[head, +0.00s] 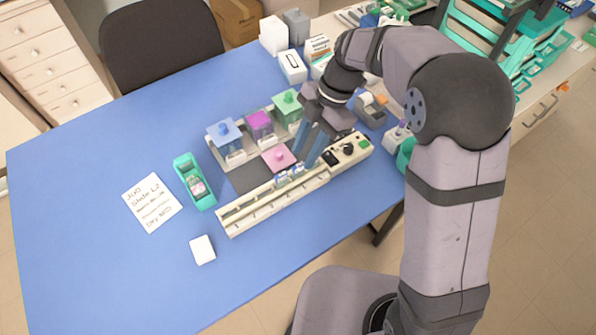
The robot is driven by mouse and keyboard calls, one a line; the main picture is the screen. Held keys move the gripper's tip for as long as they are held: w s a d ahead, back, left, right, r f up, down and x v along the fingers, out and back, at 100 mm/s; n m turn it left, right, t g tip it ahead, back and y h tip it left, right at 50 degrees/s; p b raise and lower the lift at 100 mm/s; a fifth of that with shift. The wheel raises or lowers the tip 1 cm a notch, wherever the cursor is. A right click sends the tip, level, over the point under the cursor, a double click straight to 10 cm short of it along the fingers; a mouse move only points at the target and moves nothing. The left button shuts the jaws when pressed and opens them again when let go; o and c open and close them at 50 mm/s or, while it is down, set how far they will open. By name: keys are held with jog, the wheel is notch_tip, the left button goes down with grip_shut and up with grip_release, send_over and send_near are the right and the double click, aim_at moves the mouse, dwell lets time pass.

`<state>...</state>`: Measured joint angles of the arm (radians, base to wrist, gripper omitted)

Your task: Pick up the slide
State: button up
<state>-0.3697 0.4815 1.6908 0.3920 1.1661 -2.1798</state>
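Several small bluish-white slides (290,175) stand in the long cream rack (262,207) near its middle; I cannot tell them apart clearly at this size. My gripper (309,161) points down just right of these slides, above or at the rack. Its two blue-grey fingers look apart, with a gap between them. No slide can be made out between them, and the fingertips are small and partly hidden against the rack. A teal holder (187,170) with a pale, pinkish labelled piece inside lies to the left.
A handwritten note (152,203) and a white block (202,249) lie left. The blue table (90,260) is clear at front left.

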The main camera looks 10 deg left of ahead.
aim_at(298, 165)
jog(key=shift+p+x, duration=1.4)
jog(key=shift+x, duration=1.4)
jog(key=shift+w, duration=0.1)
grip_shut()
